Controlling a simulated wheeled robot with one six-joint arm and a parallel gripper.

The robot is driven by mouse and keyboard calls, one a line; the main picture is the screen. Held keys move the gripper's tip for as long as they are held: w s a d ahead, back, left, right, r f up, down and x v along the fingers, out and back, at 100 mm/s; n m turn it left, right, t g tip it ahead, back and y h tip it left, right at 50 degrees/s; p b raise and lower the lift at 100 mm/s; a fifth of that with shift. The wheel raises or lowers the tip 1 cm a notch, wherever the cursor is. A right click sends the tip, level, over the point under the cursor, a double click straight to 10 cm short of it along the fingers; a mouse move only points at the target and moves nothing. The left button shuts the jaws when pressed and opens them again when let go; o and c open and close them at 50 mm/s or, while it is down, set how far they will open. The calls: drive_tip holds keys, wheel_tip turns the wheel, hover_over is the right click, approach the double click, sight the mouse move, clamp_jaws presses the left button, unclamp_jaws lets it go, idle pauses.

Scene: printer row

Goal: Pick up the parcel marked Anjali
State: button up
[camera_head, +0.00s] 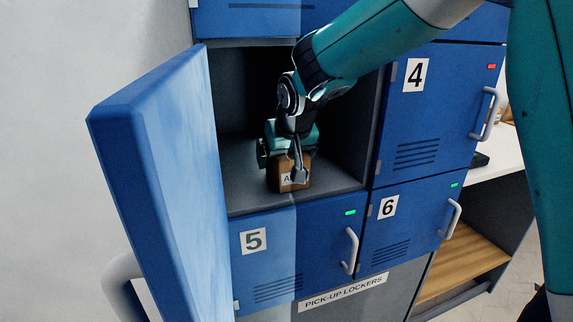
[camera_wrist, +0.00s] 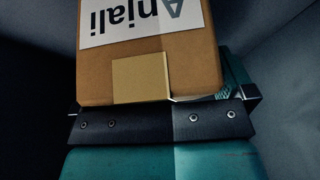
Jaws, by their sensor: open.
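The parcel (camera_head: 272,178) is a small brown box on the floor of the open locker compartment above door 5. In the wrist view the parcel (camera_wrist: 150,55) fills the upper middle, with a white label reading "Anjali" upside down and a tan tape patch. My gripper (camera_head: 290,150) is inside the compartment, right at the parcel, and partly covers it in the head view. In the wrist view my gripper (camera_wrist: 163,118) shows as a dark bar and teal body below the box. Its jaws are open; a finger part shows beside the parcel's right side. Whether they touch cannot be told.
The open blue locker door (camera_head: 165,170) stands at the left of the compartment. Closed doors 5 (camera_head: 290,250), 6 (camera_head: 405,225) and 4 (camera_head: 430,110) have protruding handles. The compartment walls are close around my arm. A white counter (camera_head: 500,155) is at the right.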

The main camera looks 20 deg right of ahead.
drive_tip(key=shift+f, duration=0.1)
drive_tip(key=shift+c, duration=0.5)
drive_tip(key=c, duration=1)
